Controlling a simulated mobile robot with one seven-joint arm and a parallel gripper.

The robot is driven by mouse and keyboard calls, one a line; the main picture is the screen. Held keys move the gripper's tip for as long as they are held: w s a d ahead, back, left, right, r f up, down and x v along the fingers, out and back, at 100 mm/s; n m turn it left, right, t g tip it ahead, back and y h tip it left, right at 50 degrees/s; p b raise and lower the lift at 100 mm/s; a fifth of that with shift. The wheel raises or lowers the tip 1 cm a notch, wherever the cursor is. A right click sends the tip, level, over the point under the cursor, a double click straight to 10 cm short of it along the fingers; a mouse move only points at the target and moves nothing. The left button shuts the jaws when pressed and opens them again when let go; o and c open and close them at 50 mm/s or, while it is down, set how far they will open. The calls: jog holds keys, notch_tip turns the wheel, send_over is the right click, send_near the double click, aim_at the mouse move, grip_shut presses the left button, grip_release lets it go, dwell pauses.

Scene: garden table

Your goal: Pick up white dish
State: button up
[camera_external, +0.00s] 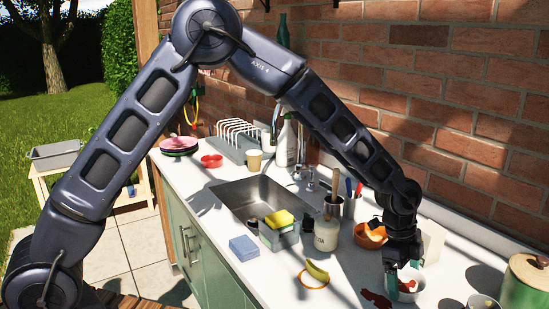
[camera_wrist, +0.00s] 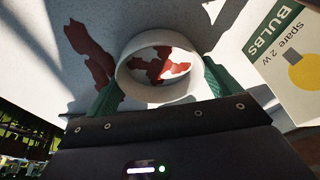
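The white dish (camera_wrist: 124,84) is a small round bowl with dark red patches showing inside its rim. In the external view the white dish (camera_external: 415,286) is at the right part of the counter, below my gripper (camera_external: 404,276), partly hidden by the fingers. In the wrist view my gripper (camera_wrist: 160,82) has its two green fingers spread wide, one on each side of the dish. The fingertips are close to its outer wall; whether they touch it is not clear. The dish appears upright, on or very near the counter.
Red patches (camera_external: 376,299) lie on the counter left of the dish. A white bulb box (camera_external: 434,243) stands behind it. An orange bowl (camera_external: 371,236) is left of it, and a green canister (camera_external: 526,285) is to the right. A sink (camera_external: 262,196) lies farther left.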

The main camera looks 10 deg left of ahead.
jog(key=c, duration=0.4)
